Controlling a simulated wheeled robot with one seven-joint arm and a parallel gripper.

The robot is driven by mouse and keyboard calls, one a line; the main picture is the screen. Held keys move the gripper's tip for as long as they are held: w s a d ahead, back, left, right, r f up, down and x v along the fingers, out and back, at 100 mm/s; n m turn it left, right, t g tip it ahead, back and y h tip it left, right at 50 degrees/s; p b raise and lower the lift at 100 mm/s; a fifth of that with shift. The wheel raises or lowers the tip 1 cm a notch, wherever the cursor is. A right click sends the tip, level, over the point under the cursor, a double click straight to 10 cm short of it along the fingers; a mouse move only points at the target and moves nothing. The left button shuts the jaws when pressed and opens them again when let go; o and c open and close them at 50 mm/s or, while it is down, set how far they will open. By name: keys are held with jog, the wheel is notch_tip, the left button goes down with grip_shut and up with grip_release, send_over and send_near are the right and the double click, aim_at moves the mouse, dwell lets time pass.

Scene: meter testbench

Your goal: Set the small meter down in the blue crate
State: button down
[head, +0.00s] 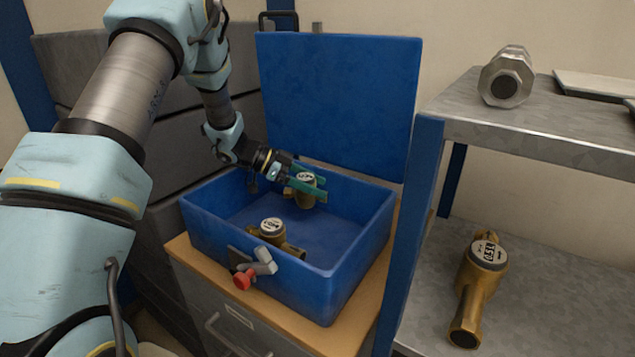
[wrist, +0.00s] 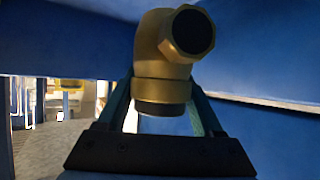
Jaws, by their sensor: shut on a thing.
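The small meter (head: 306,197) is brass with a pale round dial. My gripper (head: 308,186), with green fingers, is shut on it inside the blue crate, toward the back wall. In the wrist view the meter's brass body (wrist: 160,70) and dark pipe end fill the space between the fingers (wrist: 162,100). The blue crate (head: 262,285) is open, its lid (head: 338,100) raised at the back. I cannot tell whether the held meter touches the crate floor.
Another brass meter (head: 272,230) lies in the crate near its front wall. A latch with a red end (head: 243,279) is on the crate's front. A metal shelf (head: 545,125) stands at the right, with a larger brass meter (head: 480,280) on its lower level. The crate's right floor is clear.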

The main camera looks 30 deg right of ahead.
jog(key=shift+f+b, duration=2.65)
jog(key=shift+f, duration=0.45)
jog(key=shift+f, duration=0.45)
grip_release()
jog(key=shift+a+f, duration=0.1)
